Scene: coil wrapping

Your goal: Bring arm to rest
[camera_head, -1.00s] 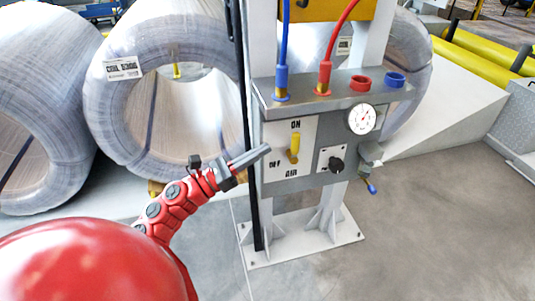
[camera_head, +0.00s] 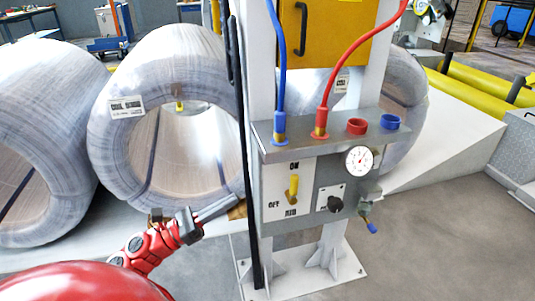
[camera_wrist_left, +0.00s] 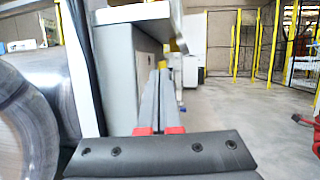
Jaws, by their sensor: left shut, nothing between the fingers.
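My left gripper (camera_head: 222,209) comes in from the lower left in the head view on the red arm (camera_head: 145,250). Its fingers are shut with nothing between them. They point up and right, left of the control panel (camera_head: 285,222) and in front of the coil. In the left wrist view the closed fingers (camera_wrist_left: 159,97) point ahead beside the grey panel box. The panel carries a yellow lever (camera_head: 291,189), which stands roughly upright near the ON label.
Blue (camera_head: 280,75) and red (camera_head: 347,62) hoses plug into the panel's top. A gauge (camera_head: 358,161) and black knob (camera_head: 335,204) sit on its right. Wrapped coils (camera_head: 165,70) stand behind. A black vertical bar (camera_head: 246,150) runs beside the post.

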